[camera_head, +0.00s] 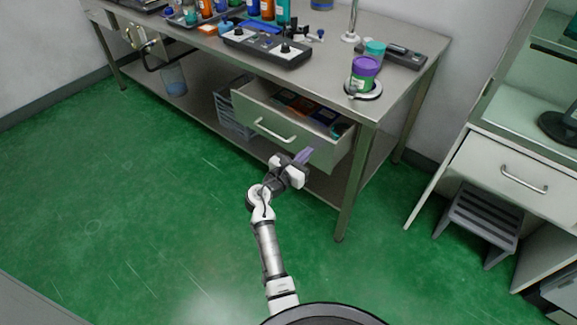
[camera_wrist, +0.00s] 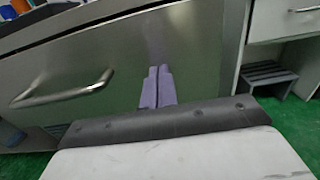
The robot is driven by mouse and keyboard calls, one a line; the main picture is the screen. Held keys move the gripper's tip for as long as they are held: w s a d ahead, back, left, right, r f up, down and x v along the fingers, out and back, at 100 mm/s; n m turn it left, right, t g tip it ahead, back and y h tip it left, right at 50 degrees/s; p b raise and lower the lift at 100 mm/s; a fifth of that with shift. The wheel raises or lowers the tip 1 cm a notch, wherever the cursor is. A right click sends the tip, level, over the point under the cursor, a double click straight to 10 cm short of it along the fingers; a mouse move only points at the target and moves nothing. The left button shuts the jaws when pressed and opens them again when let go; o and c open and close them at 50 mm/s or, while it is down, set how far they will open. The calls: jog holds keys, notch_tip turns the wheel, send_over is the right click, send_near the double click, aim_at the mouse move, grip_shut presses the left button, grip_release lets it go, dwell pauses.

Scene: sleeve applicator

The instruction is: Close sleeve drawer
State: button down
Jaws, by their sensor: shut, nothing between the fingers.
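The sleeve drawer (camera_head: 290,133) under the metal workbench stands pulled out, with several coloured packs inside. Its front panel and bar handle (camera_head: 275,131) face me. In the wrist view the drawer front (camera_wrist: 125,55) fills much of the picture, with the handle (camera_wrist: 62,92) at the left. My gripper (camera_head: 304,155) is shut and empty, its purple fingers at the right part of the drawer front, right of the handle. The fingertips (camera_wrist: 158,72) point at the panel in the wrist view and are close to it; I cannot tell whether they touch.
The workbench (camera_head: 405,75) carries bottles, a black control box (camera_head: 267,45) and a purple-lidded jar (camera_head: 364,72). A bench leg (camera_head: 352,185) stands right of my gripper. A grey step stool (camera_head: 478,220) sits under the right-hand desk. The green floor at left is clear.

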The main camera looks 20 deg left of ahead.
jog(key=b+x, duration=0.1)
jog(key=x, duration=1.1)
jog(key=shift+f, duration=0.1)
jog(key=shift+w+d+r, duration=0.1)
jog(key=shift+w+r, duration=0.05)
jog(key=shift+r, duration=0.15)
